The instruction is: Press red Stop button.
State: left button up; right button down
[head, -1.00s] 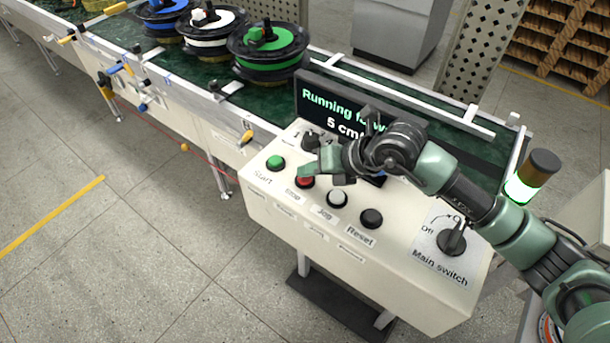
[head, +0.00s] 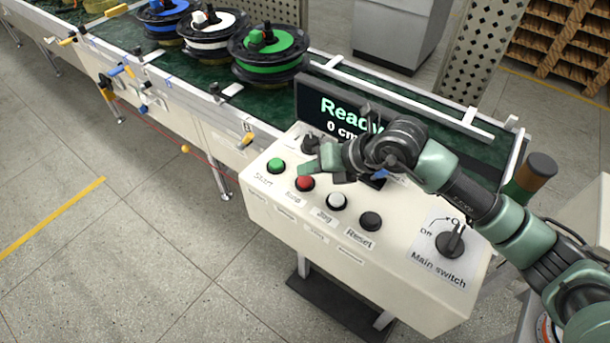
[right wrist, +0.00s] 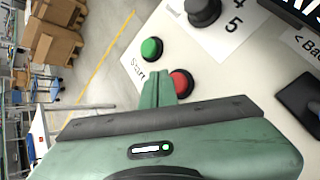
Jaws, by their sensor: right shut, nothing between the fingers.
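The red Stop button (head: 305,183) sits on the sloped cream control panel (head: 405,265), between the green Start button (head: 276,166) and the white Jog button (head: 337,201). My right gripper (head: 306,169) is shut and empty, with its fingertips just above and behind the red button in the head view. In the right wrist view the shut fingers (right wrist: 158,88) are beside the red button (right wrist: 180,83), which is partly hidden by them. I cannot tell whether they touch it. The display (head: 340,117) shows "Ready" and "0 cm", partly hidden by my arm. My left gripper is not in view.
A black Reset button (head: 371,219) and a main switch (head: 450,241) are on the same panel. Behind it runs a green conveyor (head: 215,85) with spools, one green (head: 269,55). A signal lamp (head: 533,175) stands right of the panel, unlit.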

aim_at(309, 181)
jog(key=shift+r, duration=0.15)
jog(key=shift+r+p, duration=1.55)
jog(key=shift+r, duration=0.9)
